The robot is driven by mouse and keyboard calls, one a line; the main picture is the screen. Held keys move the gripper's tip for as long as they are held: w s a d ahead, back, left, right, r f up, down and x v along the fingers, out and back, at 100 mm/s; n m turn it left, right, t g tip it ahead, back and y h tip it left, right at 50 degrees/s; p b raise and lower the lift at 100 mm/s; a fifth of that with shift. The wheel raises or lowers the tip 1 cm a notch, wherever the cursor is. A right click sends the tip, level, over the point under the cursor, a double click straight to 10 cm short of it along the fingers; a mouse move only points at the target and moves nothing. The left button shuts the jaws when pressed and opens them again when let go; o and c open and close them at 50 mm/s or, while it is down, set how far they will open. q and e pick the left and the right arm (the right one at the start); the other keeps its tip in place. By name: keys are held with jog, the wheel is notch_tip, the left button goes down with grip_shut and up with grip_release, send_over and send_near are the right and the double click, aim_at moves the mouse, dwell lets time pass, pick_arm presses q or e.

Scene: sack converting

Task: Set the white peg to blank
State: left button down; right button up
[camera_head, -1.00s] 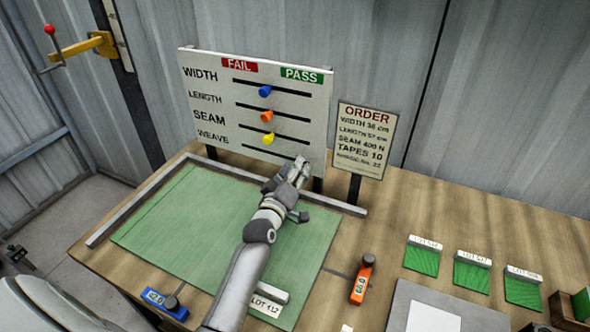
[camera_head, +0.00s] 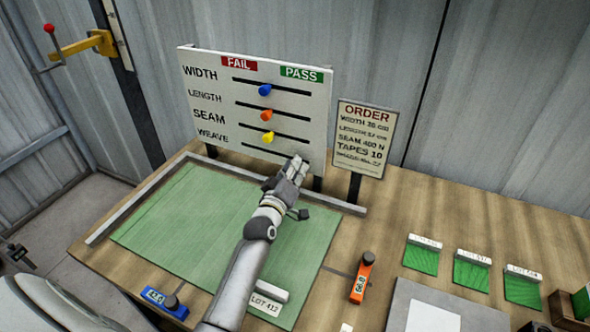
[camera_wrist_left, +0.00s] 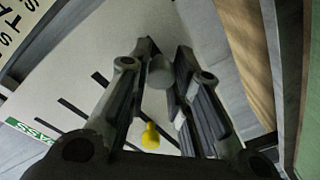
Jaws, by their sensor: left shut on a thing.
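The check board (camera_head: 215,130) stands behind the green mat, with rows WIDTH, LENGTH, SEAM and WEAVE under a red FAIL label (camera_head: 239,64) and a green PASS label (camera_head: 301,74). My left gripper (camera_head: 299,163) is at the right end of the WEAVE row. In the left wrist view the white peg (camera_wrist_left: 159,72) is between the fingers, and the gripper (camera_wrist_left: 162,75) is shut on it. Blue (camera_head: 265,90), orange (camera_head: 266,115) and yellow (camera_head: 267,138) pegs sit mid-slot above. My right gripper is not in view.
The order card (camera_head: 364,140) stands close right of the board. A raised rail (camera_head: 335,201) runs along the mat (camera_head: 195,215). Blue (camera_head: 165,302) and orange (camera_head: 361,280) devices lie in front. Several green samples (camera_head: 421,259) lie at the right.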

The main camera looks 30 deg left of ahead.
pick_arm(q)
jog(key=a, duration=0.2)
jog(key=a+b, duration=0.1)
jog(key=a, duration=0.2)
jog(key=a+b, duration=0.1)
jog(key=a, duration=0.2)
jog(key=shift+s+a+f, duration=0.1)
jog(key=shift+s+a, duration=0.1)
jog(key=shift+s, duration=0.05)
jog(key=c, duration=1.3)
grip_release()
jog(key=shift+o, duration=0.2)
jog(key=s+d, duration=0.1)
jog(key=s, duration=1.1)
jog(key=shift+d, duration=0.3)
